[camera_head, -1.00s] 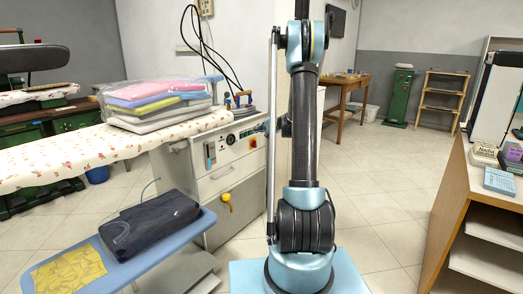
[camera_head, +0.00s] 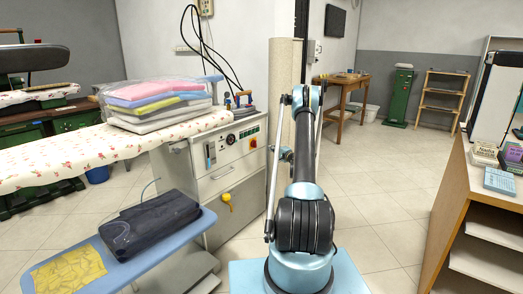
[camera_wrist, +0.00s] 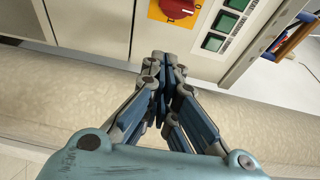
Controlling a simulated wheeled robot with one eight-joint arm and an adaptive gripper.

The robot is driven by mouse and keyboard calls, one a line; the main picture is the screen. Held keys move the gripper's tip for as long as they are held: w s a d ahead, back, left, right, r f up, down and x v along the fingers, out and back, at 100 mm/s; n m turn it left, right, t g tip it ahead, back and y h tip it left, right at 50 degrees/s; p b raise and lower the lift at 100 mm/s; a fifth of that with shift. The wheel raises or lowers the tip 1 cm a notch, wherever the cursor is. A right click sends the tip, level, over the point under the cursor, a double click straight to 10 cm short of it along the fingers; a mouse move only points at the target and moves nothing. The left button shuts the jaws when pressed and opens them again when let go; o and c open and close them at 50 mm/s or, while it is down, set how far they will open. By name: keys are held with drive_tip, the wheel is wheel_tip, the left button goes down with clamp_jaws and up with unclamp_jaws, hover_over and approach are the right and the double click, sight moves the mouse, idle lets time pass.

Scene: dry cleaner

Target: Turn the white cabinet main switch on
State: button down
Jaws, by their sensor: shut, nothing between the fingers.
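The white cabinet front (camera_wrist: 88,18) fills the top of the wrist view. Its main switch (camera_wrist: 178,8) is a red rotary knob on a yellow plate, cut by the top edge; a 0 mark shows to its right. I cannot tell its setting surely. My gripper (camera_wrist: 163,62) is shut and empty, its fingertips just below the yellow plate in the picture. Whether they touch the panel cannot be told.
Green push switches (camera_wrist: 213,42) sit right of the knob. A long beige padded roll (camera_wrist: 60,92) runs under my gripper; it appears upright in the head view (camera_head: 289,75). The ironing table (camera_head: 60,158) stands left, a wooden counter (camera_head: 458,200) right. Floor between is clear.

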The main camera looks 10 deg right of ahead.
sight(255, 144)
drive_tip(key=x, duration=0.6)
drive_tip(key=f+x, duration=0.1)
drive_tip(key=x, duration=0.3)
drive_tip(key=shift+w+d, duration=0.15)
drive_tip(key=shift+s+a, duration=0.7)
drive_tip(key=shift+s, duration=0.2)
drive_tip(key=shift+s+a, duration=0.55)
drive_tip(key=shift+a, duration=0.05)
drive_tip(key=shift+d, duration=0.1)
